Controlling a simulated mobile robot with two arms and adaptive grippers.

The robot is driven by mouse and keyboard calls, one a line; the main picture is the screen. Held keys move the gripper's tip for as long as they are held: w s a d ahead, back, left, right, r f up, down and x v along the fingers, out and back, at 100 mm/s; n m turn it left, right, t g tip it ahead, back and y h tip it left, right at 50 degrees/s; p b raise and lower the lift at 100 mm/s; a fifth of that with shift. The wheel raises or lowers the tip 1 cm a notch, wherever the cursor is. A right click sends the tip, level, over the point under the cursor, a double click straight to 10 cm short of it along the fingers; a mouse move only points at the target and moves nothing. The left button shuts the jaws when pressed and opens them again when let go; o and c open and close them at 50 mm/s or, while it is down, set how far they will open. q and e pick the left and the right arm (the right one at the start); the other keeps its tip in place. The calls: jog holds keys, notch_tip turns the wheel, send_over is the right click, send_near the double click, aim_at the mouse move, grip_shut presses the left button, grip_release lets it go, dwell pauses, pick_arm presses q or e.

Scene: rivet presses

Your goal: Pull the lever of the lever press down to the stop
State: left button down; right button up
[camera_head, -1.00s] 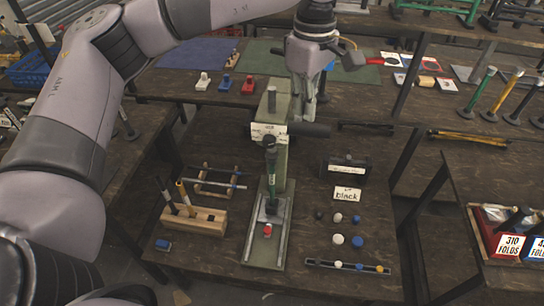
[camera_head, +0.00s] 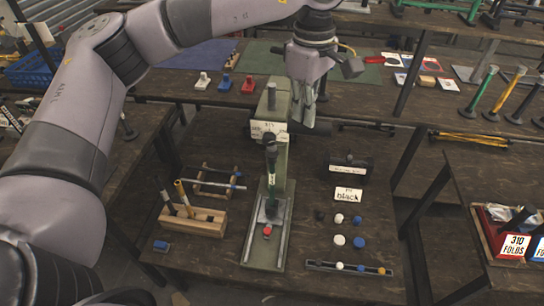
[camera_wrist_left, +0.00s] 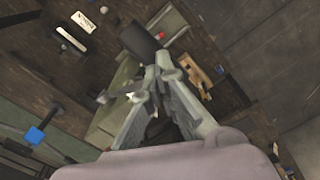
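The lever press has a green column (camera_head: 279,165) standing on a pale base plate (camera_head: 265,240) at the middle of the table. Its head carries a white label (camera_head: 268,129). A dark lever grip (camera_head: 321,127) sticks out to the right of the head, roughly level, and its end also shows in the left wrist view (camera_wrist_left: 139,39). My left gripper (camera_head: 308,116) points down from above with its fingertips at the grip. In the left wrist view the fingers (camera_wrist_left: 156,78) lie close together near the grip; whether they are closed on it is hidden. My right gripper is out of view.
A wooden tool block (camera_head: 195,219) stands left of the press. A black box (camera_head: 347,170), a "black" sign (camera_head: 348,194) and several small knobs (camera_head: 340,240) are to the right. A back table (camera_head: 180,92) holds small red, white and blue parts.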

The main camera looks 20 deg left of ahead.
aim_at(304, 129)
pick_arm(q)
jog(key=shift+s+d+f+b, duration=0.1)
jog(key=shift+s+f+b, duration=0.25)
jog(key=shift+f+b, duration=0.35)
jog(key=shift+s+d+f+b, duration=0.1)
jog(key=shift+s+f+b, duration=0.25)
jog(key=shift+f+b, duration=0.35)
jog(key=shift+f, duration=0.1)
jog(key=shift+s+d+f+b, duration=0.1)
jog(key=shift+s+f+b, duration=0.2)
jog(key=shift+f+b, duration=0.45)
jog(key=shift+s+f+b, duration=0.3)
jog(key=shift+f+b, duration=0.3)
jog(key=shift+b, duration=0.1)
jog(key=shift+f, duration=0.1)
jog(key=shift+s+d+f+b, duration=0.1)
jog(key=shift+s+f+b, duration=0.15)
jog(key=shift+f+b, duration=0.5)
jog(key=shift+s+d+f+b, duration=0.1)
jog(key=shift+s+f+b, duration=0.1)
jog(key=shift+f+b, duration=0.55)
